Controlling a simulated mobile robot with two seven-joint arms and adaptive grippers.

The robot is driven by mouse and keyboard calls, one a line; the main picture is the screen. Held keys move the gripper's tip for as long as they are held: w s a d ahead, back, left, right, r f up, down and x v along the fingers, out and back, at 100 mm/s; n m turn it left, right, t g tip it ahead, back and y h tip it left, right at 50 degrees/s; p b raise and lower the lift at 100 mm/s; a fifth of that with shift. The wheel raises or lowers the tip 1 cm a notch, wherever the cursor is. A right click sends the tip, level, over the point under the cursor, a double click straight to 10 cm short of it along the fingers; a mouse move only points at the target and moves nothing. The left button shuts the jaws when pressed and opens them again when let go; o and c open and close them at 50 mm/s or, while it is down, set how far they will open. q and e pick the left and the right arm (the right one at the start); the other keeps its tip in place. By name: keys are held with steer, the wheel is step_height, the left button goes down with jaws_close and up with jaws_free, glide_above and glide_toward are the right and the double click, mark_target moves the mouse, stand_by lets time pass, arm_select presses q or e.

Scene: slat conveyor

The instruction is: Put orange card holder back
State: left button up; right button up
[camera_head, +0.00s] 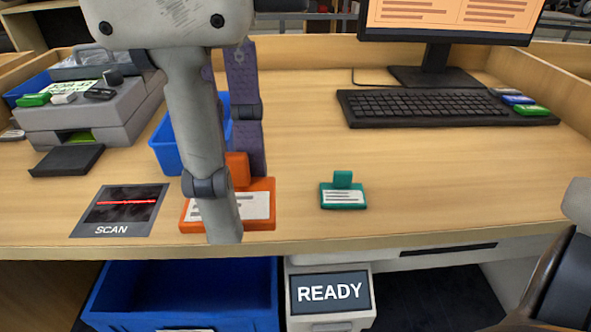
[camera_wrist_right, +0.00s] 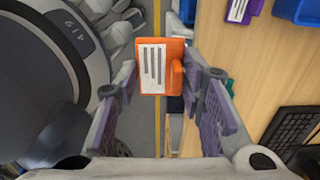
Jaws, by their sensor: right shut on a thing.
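The orange card holder (camera_head: 252,190) has a white label with lines and an upright orange tab. My right gripper (camera_head: 236,198) reaches down from the top of the head view and is shut on it, one finger crossing in front of the label. The holder looks raised near the table's front edge. In the right wrist view the orange card holder (camera_wrist_right: 151,70) lies between the finger pads (camera_wrist_right: 168,82), with floor and the table edge behind it. My left gripper is in neither view.
A teal card holder (camera_head: 343,196) stands on the table (camera_head: 430,180). A scan pad (camera_head: 120,212) and a grey machine (camera_head: 95,117) are at left, a blue bin (camera_head: 172,145) behind the gripper. A keyboard (camera_head: 420,107) is at back right. A larger blue bin (camera_head: 180,290) is below the edge.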

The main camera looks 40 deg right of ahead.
steer(key=w+d+f, duration=0.4)
steer(key=w+d, duration=0.1)
steer(key=w, duration=0.1)
glide_above(278, 202)
steer(key=s+a, duration=0.1)
step_height(278, 202, down, 4)
steer(key=shift+f, duration=0.15)
steer(key=shift+w+d+f, duration=0.15)
steer(key=shift+w+f, duration=0.1)
steer(key=shift+f, duration=0.05)
steer(key=shift+w+d+f, duration=0.15)
steer(key=shift+f, duration=0.85)
steer(key=shift+w+d+f, duration=0.1)
steer(key=shift+d+f, duration=0.05)
steer(key=shift+f, duration=0.85)
steer(key=shift+f, duration=0.1)
steer(key=o, duration=1)
step_height(278, 202, up, 12)
steer(key=shift+r, duration=0.15)
